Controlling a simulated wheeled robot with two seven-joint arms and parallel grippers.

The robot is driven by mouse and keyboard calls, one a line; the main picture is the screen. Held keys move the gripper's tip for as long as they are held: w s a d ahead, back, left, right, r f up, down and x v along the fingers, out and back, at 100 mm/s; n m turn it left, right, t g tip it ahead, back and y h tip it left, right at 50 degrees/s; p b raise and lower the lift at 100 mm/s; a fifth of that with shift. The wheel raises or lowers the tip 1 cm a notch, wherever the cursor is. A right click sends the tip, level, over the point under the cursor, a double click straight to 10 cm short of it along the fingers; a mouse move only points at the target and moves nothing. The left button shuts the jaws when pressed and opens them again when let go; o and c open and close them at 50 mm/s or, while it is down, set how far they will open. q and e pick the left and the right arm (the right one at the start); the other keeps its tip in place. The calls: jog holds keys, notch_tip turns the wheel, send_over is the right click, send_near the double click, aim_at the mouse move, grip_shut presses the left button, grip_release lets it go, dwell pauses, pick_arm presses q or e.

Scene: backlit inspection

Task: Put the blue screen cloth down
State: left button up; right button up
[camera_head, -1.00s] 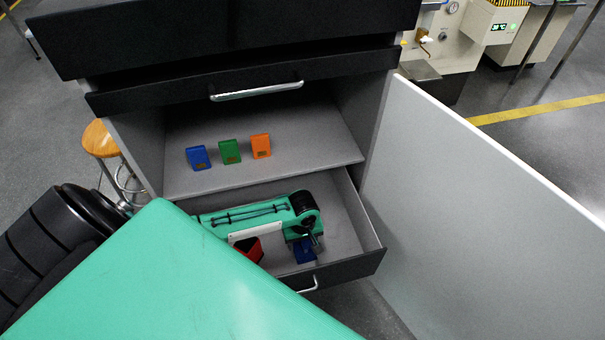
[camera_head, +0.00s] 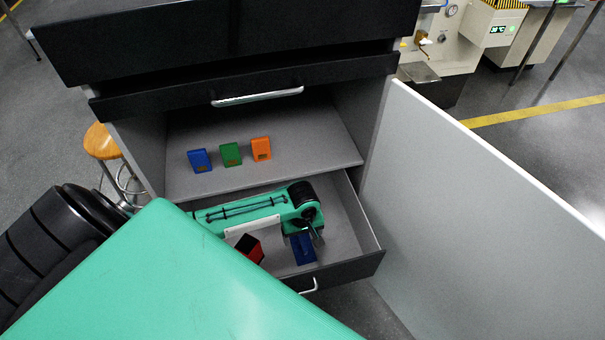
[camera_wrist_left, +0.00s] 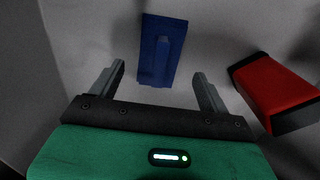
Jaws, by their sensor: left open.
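The blue screen cloth, as I take the flat blue piece with a raised strip to be, lies on the floor of the open lower drawer (camera_head: 348,215). It shows in the head view (camera_head: 303,252) and in the left wrist view (camera_wrist_left: 149,55). My left gripper (camera_head: 318,240) is open above the drawer, close to the blue piece. In the left wrist view the fingers (camera_wrist_left: 158,82) are spread with nothing held, and the blue piece lies beyond and between the tips. My right gripper is not in view.
A red, black-ended block (camera_head: 250,247) lies in the drawer beside the blue piece; it also shows in the wrist view (camera_wrist_left: 275,90). Small blue (camera_head: 199,160), green (camera_head: 231,154) and orange (camera_head: 261,149) items stand on the shelf above. An open grey door (camera_head: 470,220) bounds the right.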

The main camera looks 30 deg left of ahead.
aim_at(303, 242)
pick_arm(q)
notch_tip(303, 242, up, 7)
jog(key=p, duration=0.1)
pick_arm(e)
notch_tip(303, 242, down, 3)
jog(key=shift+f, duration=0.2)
pick_arm(q)
jog(key=shift+r, duration=0.1)
